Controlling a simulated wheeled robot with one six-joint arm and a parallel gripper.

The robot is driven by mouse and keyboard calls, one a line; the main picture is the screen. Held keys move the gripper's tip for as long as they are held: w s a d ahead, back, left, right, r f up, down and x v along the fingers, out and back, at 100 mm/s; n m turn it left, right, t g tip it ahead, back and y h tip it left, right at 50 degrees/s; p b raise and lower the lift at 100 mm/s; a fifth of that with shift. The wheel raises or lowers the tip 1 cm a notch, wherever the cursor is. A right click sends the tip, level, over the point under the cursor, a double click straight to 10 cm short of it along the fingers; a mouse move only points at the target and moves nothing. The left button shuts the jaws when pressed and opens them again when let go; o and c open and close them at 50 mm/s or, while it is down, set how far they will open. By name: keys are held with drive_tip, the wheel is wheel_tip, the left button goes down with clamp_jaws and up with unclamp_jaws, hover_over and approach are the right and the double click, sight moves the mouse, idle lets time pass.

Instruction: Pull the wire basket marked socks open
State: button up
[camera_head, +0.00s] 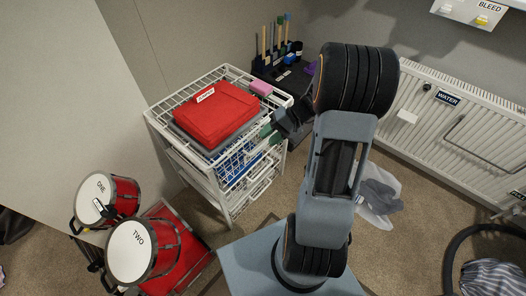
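A white wire basket unit (228,197) stands left of centre, with several baskets stacked in its frame. Red folded cloth with a small white label (205,95) lies on top of a grey item in the top of the unit. Blue contents (240,165) show through the wire of a basket below. I cannot read a socks mark on any basket from here. My gripper (268,131) is at the upper right front edge of the unit, close to the wire. Its fingers are small and partly hidden, so I cannot tell whether they are open or touching the wire.
Drums marked ONE (94,190) and TWO (130,246) stand at the lower left by a red case (185,265). A pink block (261,88) rests on the unit's top. A white radiator (470,125) lines the right wall. A translucent bag (380,190) lies on the carpet.

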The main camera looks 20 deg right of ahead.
sight(265, 143)
drive_tip(key=w+d+f+m+t+y+b, duration=0.25)
drive_tip(key=d+f+m+t+b, duration=0.25)
drive_tip(key=d+f+t, duration=0.7)
drive_tip(key=w+a+f+g, duration=0.1)
drive_tip(key=w+a+f, duration=0.1)
drive_tip(key=w, duration=0.1)
drive_tip(key=w+a+f+g, duration=0.1)
drive_tip(key=w+a+f, duration=0.1)
drive_tip(key=w+a, duration=0.1)
drive_tip(key=w+a+f, duration=0.3)
drive_tip(key=shift+w+a+g+h, duration=0.15)
drive_tip(key=shift+a+g+h, duration=0.1)
drive_tip(key=shift+g, duration=0.15)
drive_tip(key=shift+c, duration=0.2)
clamp_jaws()
